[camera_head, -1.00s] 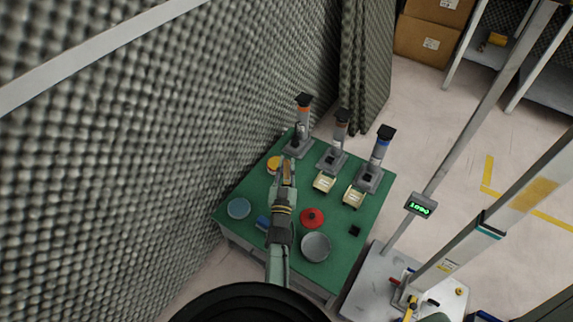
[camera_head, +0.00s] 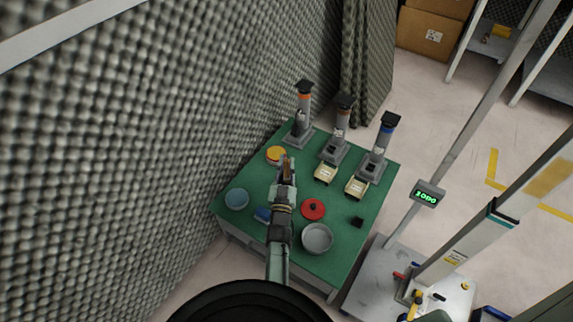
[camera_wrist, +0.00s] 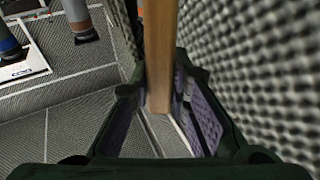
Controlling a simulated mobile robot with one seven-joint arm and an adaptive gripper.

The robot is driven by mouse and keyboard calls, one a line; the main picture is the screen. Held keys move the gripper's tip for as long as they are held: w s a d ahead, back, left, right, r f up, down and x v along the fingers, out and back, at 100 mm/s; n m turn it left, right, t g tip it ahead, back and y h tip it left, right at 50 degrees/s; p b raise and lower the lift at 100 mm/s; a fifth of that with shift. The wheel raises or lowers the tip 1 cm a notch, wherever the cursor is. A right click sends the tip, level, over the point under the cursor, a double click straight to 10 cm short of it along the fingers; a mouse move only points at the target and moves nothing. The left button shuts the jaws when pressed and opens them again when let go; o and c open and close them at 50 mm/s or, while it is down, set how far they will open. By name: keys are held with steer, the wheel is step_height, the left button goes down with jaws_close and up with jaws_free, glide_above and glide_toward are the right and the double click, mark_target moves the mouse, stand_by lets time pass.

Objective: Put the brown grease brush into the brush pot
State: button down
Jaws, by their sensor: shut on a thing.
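My gripper (camera_head: 285,174) is over the green table, near its left side, below the yellow-topped round container in the picture. It is shut on the brown grease brush (camera_head: 287,164). In the wrist view, the brush's plain brown handle (camera_wrist: 160,60) stands lengthwise between the two fingers; its bristles cannot be made out. A grey round open vessel (camera_head: 317,238) stands at the table's near right, and a blue-rimmed round one (camera_head: 237,198) at the left. I cannot tell from the pictures which vessel is the brush pot.
Three grey stands with upright tubes (camera_head: 303,108) line the table's far side, with cream boxes (camera_head: 326,174) before two of them. A red lid (camera_head: 313,210), a yellow-topped container (camera_head: 276,155) and a small black block (camera_head: 357,222) lie on the green table (camera_head: 335,205). A foam wall (camera_head: 130,150) stands left.

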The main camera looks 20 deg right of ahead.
steer(key=c, duration=1.4)
jaws_free()
steer(key=shift+c, duration=0.2)
steer(key=v, duration=0.7)
steer(key=shift+s+a, duration=0.15)
steer(key=shift+s, duration=0.1)
